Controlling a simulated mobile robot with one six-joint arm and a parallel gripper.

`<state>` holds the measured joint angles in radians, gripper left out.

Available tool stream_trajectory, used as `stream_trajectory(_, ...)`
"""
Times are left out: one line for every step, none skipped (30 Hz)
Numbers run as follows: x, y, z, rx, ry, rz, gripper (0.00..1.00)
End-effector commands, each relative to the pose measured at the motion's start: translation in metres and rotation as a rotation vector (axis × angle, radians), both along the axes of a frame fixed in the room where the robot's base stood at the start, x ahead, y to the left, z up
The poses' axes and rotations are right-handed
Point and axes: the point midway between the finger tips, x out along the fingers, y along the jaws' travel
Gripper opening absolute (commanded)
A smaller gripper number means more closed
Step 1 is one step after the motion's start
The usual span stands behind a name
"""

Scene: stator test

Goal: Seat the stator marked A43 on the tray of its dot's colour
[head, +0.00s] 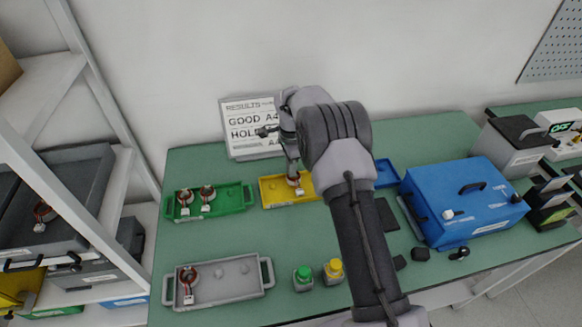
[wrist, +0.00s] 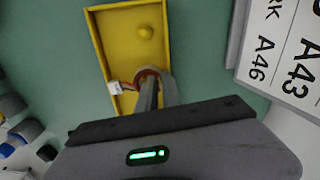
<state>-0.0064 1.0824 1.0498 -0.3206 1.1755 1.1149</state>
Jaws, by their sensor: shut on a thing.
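My gripper (head: 293,172) is shut on a stator (head: 296,180), a small copper-red ring with a white connector. In the wrist view my fingers (wrist: 157,95) grip the ring (wrist: 150,73) at one end of the yellow tray (wrist: 112,52), and the connector (wrist: 115,87) hangs at the tray's long side. A yellow peg (wrist: 145,32) stands bare at the other end. I cannot tell whether the ring touches the tray floor. No marking or dot on the stator is readable. The results board (head: 250,110) shows "GOOD A4…", partly hidden by my arm; A43 and A46 show on the board in the wrist view (wrist: 285,60).
The green tray (head: 240,197) holds two stators (head: 207,194). The grey tray (head: 240,291) holds one stator (head: 188,275). A blue tray (head: 386,173) is partly behind my arm. A blue box (head: 460,200) stands right. Green (head: 303,277) and yellow (head: 333,270) capped blocks stand at the front.

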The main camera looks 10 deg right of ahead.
Motion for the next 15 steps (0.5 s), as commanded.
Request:
stream_trajectory(0.0001, 0.0000, 0.0004, 0.000, 0.000, 0.000, 0.00)
stream_trajectory(0.0001, 0.0000, 0.0004, 0.000, 0.000, 0.000, 0.00)
stream_trajectory(0.0001, 0.0000, 0.0002, 0.000, 0.000, 0.000, 0.00)
stream_trajectory(0.0001, 0.0000, -0.0002, 0.000, 0.000, 0.000, 0.00)
stream_trajectory(0.0001, 0.0000, -0.0008, 0.000, 0.000, 0.000, 0.00)
stream_trajectory(0.0001, 0.0000, -0.0018, 0.000, 0.000, 0.000, 0.00)
stream_trajectory(0.0001, 0.0001, -0.0026, 0.000, 0.000, 0.000, 0.00)
stream_trajectory(0.0000, 0.0001, -0.0035, 0.000, 0.000, 0.000, 0.00)
stream_trajectory(0.0000, 0.0001, -0.0046, 0.000, 0.000, 0.000, 0.00)
stream_trajectory(0.0000, 0.0002, -0.0052, 0.000, 0.000, 0.000, 0.00)
stream_trajectory(0.0000, 0.0002, -0.0056, 0.000, 0.000, 0.000, 0.00)
stream_trajectory(0.0000, 0.0002, -0.0056, 0.000, 0.000, 0.000, 0.00)
stream_trajectory(0.0000, 0.0002, -0.0053, 0.000, 0.000, 0.000, 0.00)
stream_trajectory(0.0000, 0.0002, -0.0051, 0.000, 0.000, 0.000, 0.00)
stream_trajectory(0.0000, 0.0002, -0.0049, 0.000, 0.000, 0.000, 0.00)
